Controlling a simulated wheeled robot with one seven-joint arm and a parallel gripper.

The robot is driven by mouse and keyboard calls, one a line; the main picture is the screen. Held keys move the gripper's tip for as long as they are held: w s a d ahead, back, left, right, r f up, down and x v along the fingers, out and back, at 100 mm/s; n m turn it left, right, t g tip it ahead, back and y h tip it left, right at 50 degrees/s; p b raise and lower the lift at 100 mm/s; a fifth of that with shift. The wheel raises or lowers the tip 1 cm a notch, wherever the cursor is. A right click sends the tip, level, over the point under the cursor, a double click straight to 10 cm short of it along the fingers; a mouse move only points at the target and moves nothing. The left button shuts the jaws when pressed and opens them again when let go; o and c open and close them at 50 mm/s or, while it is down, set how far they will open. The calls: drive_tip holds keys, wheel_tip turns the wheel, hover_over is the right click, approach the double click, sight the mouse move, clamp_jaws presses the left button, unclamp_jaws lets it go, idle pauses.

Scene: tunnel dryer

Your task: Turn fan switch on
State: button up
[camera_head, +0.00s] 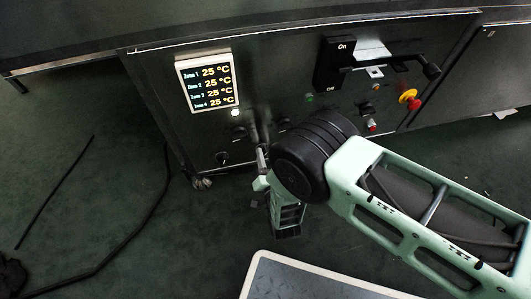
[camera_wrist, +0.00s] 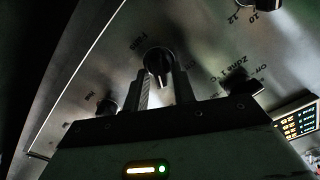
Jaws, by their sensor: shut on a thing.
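The fan switch (camera_wrist: 157,62) is a round black knob with a pointer bar, under the label "Fans" in the wrist view. My gripper (camera_wrist: 162,88) has one finger on each side of the knob's bar and is shut on it. The bar points down toward my gripper in that view. In the head view my gripper (camera_head: 259,143) reaches the lower panel, below and right of the display. The fan switch cannot be made out clearly there, being at the fingertips.
A display (camera_head: 208,82) shows several zones at 25 °C. A main switch with a black lever (camera_head: 432,70) and a red-and-yellow emergency button (camera_head: 410,98) are at the right. A Zone 1 knob (camera_wrist: 240,82) is close beside my gripper. A white-rimmed panel (camera_head: 300,280) lies below my arm.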

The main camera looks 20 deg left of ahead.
drive_tip(key=shift+m+p, duration=0.4)
drive_tip(key=shift+m, duration=0.5)
drive_tip(key=o, duration=0.7)
drive_tip(key=shift+f, duration=0.1)
drive_tip(key=shift+d, duration=0.1)
